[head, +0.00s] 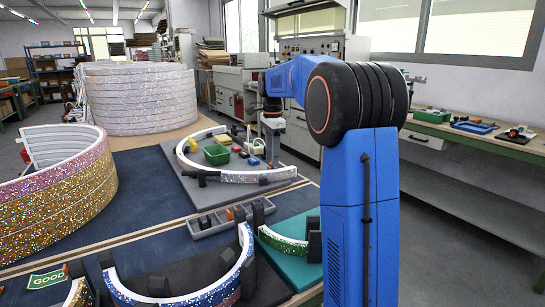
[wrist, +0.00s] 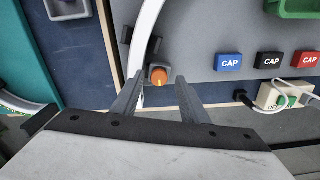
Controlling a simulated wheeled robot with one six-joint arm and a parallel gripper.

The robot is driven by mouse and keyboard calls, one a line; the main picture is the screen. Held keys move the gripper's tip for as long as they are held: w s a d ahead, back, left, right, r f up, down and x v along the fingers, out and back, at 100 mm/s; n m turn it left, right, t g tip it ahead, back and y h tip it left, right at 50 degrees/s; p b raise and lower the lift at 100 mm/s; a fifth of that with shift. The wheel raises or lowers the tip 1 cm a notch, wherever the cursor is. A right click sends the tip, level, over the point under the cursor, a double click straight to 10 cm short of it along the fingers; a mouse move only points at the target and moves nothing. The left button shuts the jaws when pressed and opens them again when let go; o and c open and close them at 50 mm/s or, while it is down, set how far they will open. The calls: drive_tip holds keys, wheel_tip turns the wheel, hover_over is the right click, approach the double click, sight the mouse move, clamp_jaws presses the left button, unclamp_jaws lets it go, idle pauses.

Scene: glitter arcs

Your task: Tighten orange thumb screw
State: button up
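The orange thumb screw (wrist: 158,76) shows in the wrist view as a small round knob with a lighter pointer mark. It sits beside the white curved strip (wrist: 145,35), by a dark clamp block (wrist: 154,46). My gripper (wrist: 159,82) is open, with one finger on each side of the knob in the picture. A gap shows on both sides, and nothing is held. I cannot tell how far the fingertips are above the knob. In the head view my gripper (head: 273,145) hangs over the right end of the grey board (head: 205,190). I cannot make out the screw clearly there.
Blue (wrist: 228,62), black (wrist: 268,60) and red (wrist: 307,60) CAP blocks lie right of the gripper. A switch box (wrist: 285,97) with a cable is nearer. A green tray (head: 216,154) and a grey parts tray (head: 230,219) are also around. Bare board lies between the screw and the caps.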

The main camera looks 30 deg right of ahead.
wheel_tip(320, 180, up, 17)
drive_tip(key=shift+r, duration=0.15)
idle(0.6)
drive_tip(key=shift+s, duration=0.1)
idle(0.4)
